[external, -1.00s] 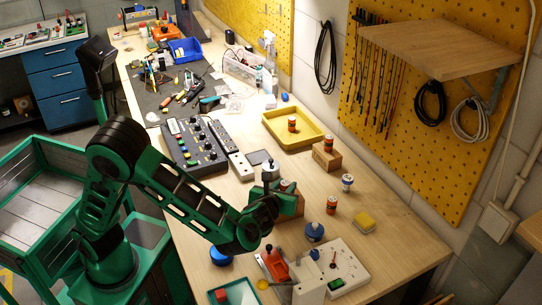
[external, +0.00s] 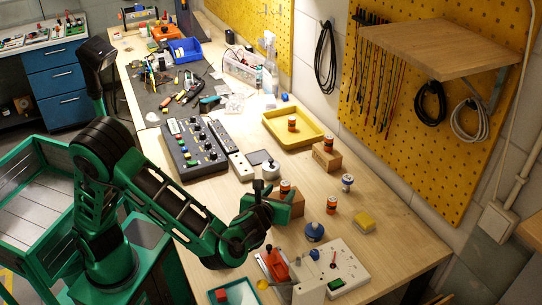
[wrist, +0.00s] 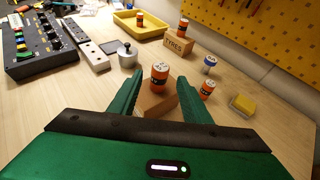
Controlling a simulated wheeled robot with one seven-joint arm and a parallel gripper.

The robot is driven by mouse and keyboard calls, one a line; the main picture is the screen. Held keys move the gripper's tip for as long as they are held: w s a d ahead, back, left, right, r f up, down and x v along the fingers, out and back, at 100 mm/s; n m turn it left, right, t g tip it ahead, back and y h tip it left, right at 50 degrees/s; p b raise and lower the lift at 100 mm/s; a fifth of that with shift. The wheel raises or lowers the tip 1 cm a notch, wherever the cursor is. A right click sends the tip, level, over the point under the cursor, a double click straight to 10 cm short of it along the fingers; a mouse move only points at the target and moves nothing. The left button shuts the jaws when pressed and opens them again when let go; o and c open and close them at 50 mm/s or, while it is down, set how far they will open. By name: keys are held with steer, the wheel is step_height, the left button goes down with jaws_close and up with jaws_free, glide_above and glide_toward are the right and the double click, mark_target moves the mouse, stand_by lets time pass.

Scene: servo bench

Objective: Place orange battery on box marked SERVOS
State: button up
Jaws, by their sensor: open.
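My gripper (external: 278,194) is open, its two green fingers spread in the wrist view (wrist: 160,84). An orange battery (wrist: 159,76) with a white top stands upright on a cardboard box (wrist: 155,104), framed between the fingertips with a gap on each side; it also shows in the external view (external: 285,187). This box's marking is not visible. Other orange batteries stand on a second box (wrist: 178,44), whose label looks like TYRES, in the yellow tray (external: 271,119), and on the bare table (external: 331,205). I cannot read SERVOS anywhere.
A blue-and-white cell (wrist: 209,64) and a yellow block (wrist: 242,104) are to the right. A metal pot with a black knob (wrist: 127,56) and a control panel (external: 195,146) are to the left. A blue round-bodied object (external: 314,232) and a white instrument board (external: 340,262) sit at the near end.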

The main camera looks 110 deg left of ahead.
steer(key=shift+v, duration=2.8)
